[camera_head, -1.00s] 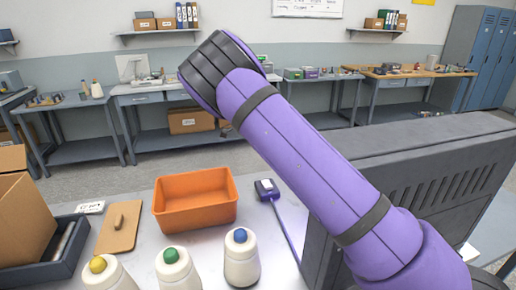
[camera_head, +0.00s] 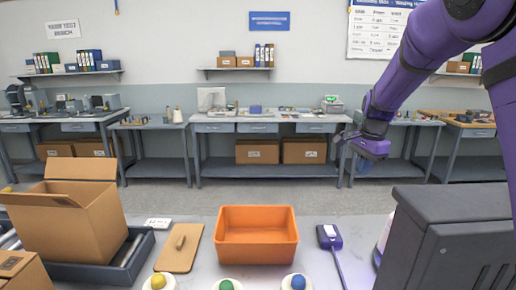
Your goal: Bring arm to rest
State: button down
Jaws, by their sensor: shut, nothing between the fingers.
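My purple arm reaches in from the upper right in the head view. My gripper (camera_head: 347,139) is at its end, raised well above the table and to the right of the orange bin. It points left and holds nothing. The fingers are small and dark in this view, and they are shut.
An orange bin (camera_head: 256,262), a brown board with a handle (camera_head: 178,251) and a purple corded device (camera_head: 329,238) lie on the table. Bobbins with yellow, green and blue tops line the front edge. An open cardboard box (camera_head: 75,222) stands left; a dark grey machine (camera_head: 450,240) stands right.

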jog(key=s+r+n+t, duration=0.1)
jog(key=s+r+n, duration=0.2)
jog(key=s, duration=0.6)
jog(key=s+r+n+t, duration=0.1)
jog(key=s+r+n, duration=0.2)
jog(key=s+r, duration=0.2)
jog(key=s+r+n+t+y, duration=0.1)
jog(key=s+r+n, duration=0.2)
jog(key=s, duration=0.9)
jog(key=shift+s+d+r+n, duration=0.3)
jog(key=shift+d+r+n, duration=0.1)
jog(key=shift+r, duration=0.15)
jog(key=s+n, duration=0.1)
jog(key=s, duration=0.2)
jog(key=s+n+t+h, duration=0.1)
jog(key=s, duration=0.2)
jog(key=s+f+n, duration=0.1)
jog(key=s, duration=0.1)
jog(key=shift+s+a, duration=0.3)
jog(key=shift+s, duration=0.1)
jog(key=shift+s+f+n+h, duration=0.2)
jog(key=shift+s+n+h, duration=0.1)
jog(key=shift+s, duration=0.05)
